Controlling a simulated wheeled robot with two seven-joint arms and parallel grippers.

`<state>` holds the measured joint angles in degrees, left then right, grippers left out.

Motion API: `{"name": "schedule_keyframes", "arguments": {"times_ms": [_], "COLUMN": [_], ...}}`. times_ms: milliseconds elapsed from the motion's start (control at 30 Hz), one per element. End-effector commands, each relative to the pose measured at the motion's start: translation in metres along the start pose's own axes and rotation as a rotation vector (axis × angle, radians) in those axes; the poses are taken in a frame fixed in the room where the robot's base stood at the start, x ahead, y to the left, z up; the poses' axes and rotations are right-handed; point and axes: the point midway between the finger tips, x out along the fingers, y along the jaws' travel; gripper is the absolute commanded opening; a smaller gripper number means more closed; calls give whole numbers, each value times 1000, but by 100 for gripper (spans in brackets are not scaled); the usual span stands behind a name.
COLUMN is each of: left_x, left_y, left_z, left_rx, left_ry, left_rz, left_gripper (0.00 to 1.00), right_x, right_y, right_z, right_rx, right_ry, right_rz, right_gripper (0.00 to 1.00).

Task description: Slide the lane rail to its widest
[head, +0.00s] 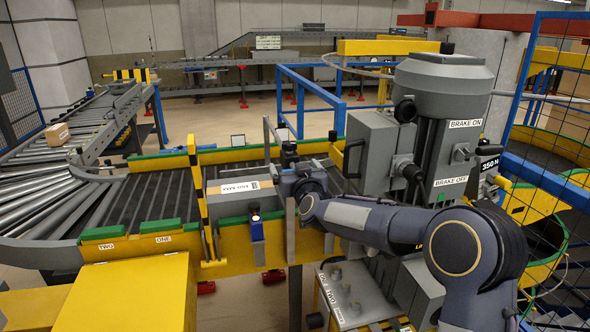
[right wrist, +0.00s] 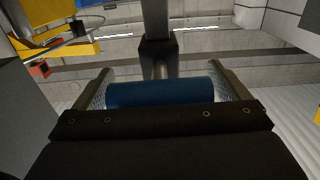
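My right arm reaches in from the lower right of the head view, and its gripper (head: 290,182) is over the dark slatted conveyor lane (head: 150,198). In the right wrist view its two fingers (right wrist: 163,75) stand wide apart, one at each end of a blue cylindrical grip (right wrist: 160,93). I cannot tell whether they touch it. A dark post rises behind the grip. A grey block with a white label (head: 240,187) lies in the lane, just left of the gripper. Which part is the lane rail is unclear; my arm hides some of that spot. My left gripper is not in view.
A yellow side wall (head: 265,252) with "TWO" and "ONE" labels borders the lane. A striped yellow-black post (head: 198,180) stands left of the block. A grey machine marked "BRAKE ON" (head: 445,90) rises close behind my arm. Blue mesh fencing (head: 545,90) closes the right.

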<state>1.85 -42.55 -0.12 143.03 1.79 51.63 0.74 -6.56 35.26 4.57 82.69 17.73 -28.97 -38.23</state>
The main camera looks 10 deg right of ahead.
Motion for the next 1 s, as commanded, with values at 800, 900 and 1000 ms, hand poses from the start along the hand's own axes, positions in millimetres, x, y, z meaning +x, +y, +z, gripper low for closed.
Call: {"name": "schedule_keyframes", "arguments": {"times_ms": [800,900,1000], "left_x": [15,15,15], "left_y": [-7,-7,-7], "left_z": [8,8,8], "left_rx": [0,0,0], "left_ry": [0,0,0], "left_rz": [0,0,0], "left_gripper": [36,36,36], "right_x": [-77,-78,-78], "right_y": [0,0,0], "right_z": [0,0,0], "right_rx": [0,0,0], "right_ry": [0,0,0], "right_rz": [-1,-1,-1], "right_gripper": [95,95,95]}}
